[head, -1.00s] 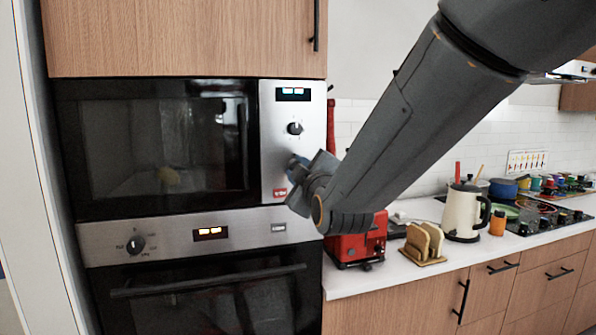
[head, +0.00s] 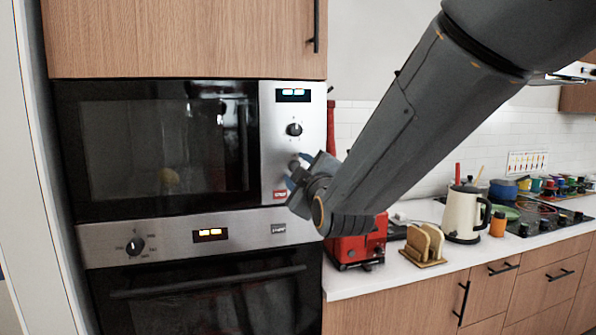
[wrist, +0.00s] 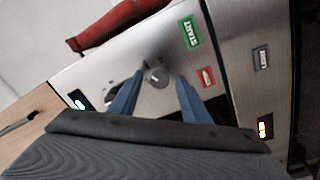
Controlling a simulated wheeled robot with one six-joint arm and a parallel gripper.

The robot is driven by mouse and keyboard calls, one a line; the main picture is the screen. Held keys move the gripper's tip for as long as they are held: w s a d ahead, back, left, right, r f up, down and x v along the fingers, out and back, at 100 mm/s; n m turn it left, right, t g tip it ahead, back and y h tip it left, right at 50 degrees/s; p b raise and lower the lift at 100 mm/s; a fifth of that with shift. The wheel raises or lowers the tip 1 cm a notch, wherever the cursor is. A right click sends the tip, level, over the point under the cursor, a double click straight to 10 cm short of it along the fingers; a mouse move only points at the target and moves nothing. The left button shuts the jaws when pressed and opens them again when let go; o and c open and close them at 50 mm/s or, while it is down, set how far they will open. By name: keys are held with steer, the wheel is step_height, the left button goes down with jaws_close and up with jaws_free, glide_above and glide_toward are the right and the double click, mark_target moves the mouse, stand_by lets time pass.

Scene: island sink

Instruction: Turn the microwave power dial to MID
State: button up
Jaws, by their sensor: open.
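The microwave (head: 160,150) has a steel control panel (head: 270,100) on its right side, with two dials. The upper dial (head: 294,129) is in clear view in the head view, its pointer upward. The lower dial (head: 293,164) is partly covered by my gripper. My gripper (head: 297,171) is open at the panel. In the wrist view its blue fingertips (wrist: 160,79) stand either side of the lower dial (wrist: 155,76); I cannot tell whether they touch it. The upper dial (wrist: 114,97) is partly behind the left finger. The dial labels are too small to read.
A green START button (wrist: 190,30) and a red button (wrist: 206,77) sit near the fingers. An oven (head: 200,290) is below. A red toaster (head: 350,247), a toast rack (head: 424,242) and a kettle (head: 463,213) stand on the counter to the right.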

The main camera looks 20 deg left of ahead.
steer(key=b+v, duration=0.2)
steer(key=v, duration=0.5)
steer(key=shift+s+d, duration=0.2)
steer(key=shift+s, duration=0.05)
steer(key=s+d+f+m+g+h, duration=0.2)
steer(key=d+f+m+g+h, duration=0.6)
steer(key=d+f, duration=1.35)
steer(key=s+d+f+m+g, duration=0.3)
steer(key=s+d+f+m, duration=0.1)
steer(key=s, duration=0.4)
steer(key=s+d+f+m+g+h, duration=0.1)
steer(key=s+d+f+m+g, duration=0.3)
steer(key=s+d+f, duration=0.3)
steer(key=shift+s+d+f+m, duration=0.3)
steer(key=shift+s+d+m, duration=0.35)
steer(key=shift+d, duration=0.15)
steer(key=shift+c, duration=1.3)
steer(key=shift+a, duration=0.15)
steer(key=shift+c, duration=0.2)
